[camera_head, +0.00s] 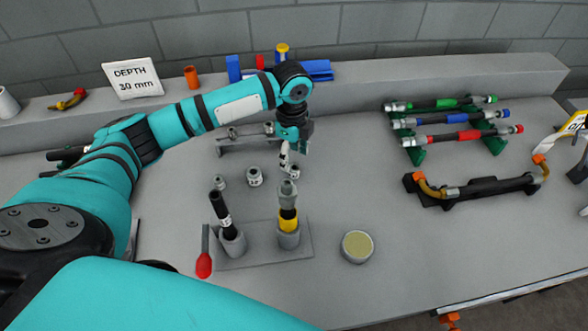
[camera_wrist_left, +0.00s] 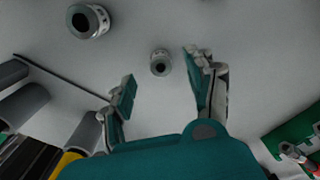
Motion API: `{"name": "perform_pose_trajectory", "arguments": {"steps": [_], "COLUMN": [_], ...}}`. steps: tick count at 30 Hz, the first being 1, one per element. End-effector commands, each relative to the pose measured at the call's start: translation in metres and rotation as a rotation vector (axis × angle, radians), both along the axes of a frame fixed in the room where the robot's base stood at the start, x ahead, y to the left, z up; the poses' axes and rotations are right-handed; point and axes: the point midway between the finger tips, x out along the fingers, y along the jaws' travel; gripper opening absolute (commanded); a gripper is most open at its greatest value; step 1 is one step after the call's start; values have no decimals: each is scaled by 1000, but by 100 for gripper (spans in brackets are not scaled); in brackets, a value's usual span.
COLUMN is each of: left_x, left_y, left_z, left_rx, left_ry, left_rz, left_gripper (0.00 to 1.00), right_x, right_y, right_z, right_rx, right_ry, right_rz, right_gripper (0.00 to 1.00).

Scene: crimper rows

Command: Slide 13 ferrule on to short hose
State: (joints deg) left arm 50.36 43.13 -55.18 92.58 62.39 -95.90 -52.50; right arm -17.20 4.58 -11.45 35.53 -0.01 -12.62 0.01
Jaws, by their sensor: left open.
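My left gripper (camera_head: 287,152) is open and empty, pointing down over the table behind the hose holder. In the left wrist view a small grey ferrule (camera_wrist_left: 160,63) lies ahead between the open fingers (camera_wrist_left: 165,78), touching neither. A larger grey ferrule (camera_wrist_left: 88,20) lies to its upper left. In the head view, grey ferrules (camera_head: 254,176) and (camera_head: 219,182) stand on the table. A black hose with a white mark (camera_head: 220,206) leans in the left cup. A yellow-banded hose (camera_head: 288,220) with a grey metal piece on top stands in the right cup. Size numbers are unreadable.
The grey two-cup holder (camera_head: 262,256) is close in front of my left gripper. A red-ended tool (camera_head: 204,264) lies to its left, a round tin (camera_head: 357,246) to its right. A low rack (camera_head: 236,146) stands behind. Coloured hoses (camera_head: 455,120) lie on green supports at right.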

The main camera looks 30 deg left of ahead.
Motion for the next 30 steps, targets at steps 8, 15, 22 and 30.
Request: {"name": "perform_pose_trajectory", "arguments": {"steps": [8, 15, 22, 30], "left_x": [-1, 0, 0, 0], "left_y": [-5, -5, -5, -5], "left_z": [-30, -53, -54, -53], "left_rx": [0, 1, 1, 1], "left_ry": [4, 0, -1, -1], "left_rz": [0, 0, 0, 0], "left_gripper": [56, 56, 53, 18], "right_x": [0, 0, 0, 0], "right_y": [0, 0, 0, 0], "right_z": [8, 9, 9, 9], "right_rx": [0, 0, 0, 0], "right_ry": [0, 0, 0, -1], "right_rz": [0, 0, 0, 0], "right_gripper": [0, 0, 0, 0]}}
